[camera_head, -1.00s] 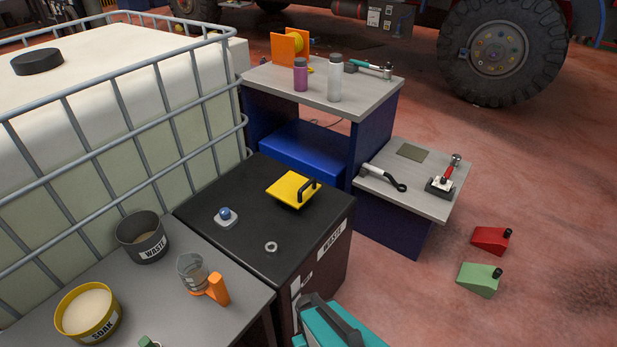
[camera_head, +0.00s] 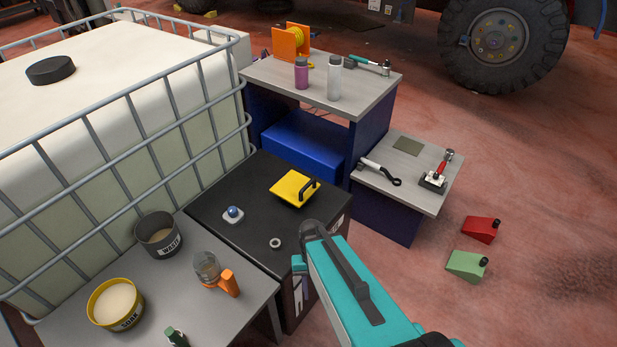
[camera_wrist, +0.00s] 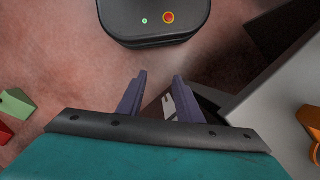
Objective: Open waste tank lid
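The waste tank (camera_head: 240,190) is a black box with a dark top, in the middle of the head view. Its yellow square lid (camera_head: 290,186) with a black bar handle (camera_head: 310,187) lies flat on the top, toward the far right corner. My teal arm comes in from the lower right, in front of the tank. It hides part of the tank's front side and its label. In the wrist view my gripper (camera_wrist: 157,88) has its two dark fingers apart with nothing held between them. The lid is not in the wrist view; the fingers point at floor.
A blue-tipped knob (camera_head: 233,213) and a small ring (camera_head: 275,243) are on the tank top. A grey table (camera_head: 190,315) with cups stands at the near left. A caged white container (camera_head: 110,150) is left. Shelves with bottles and tools stand behind; wedges lie on the floor at right.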

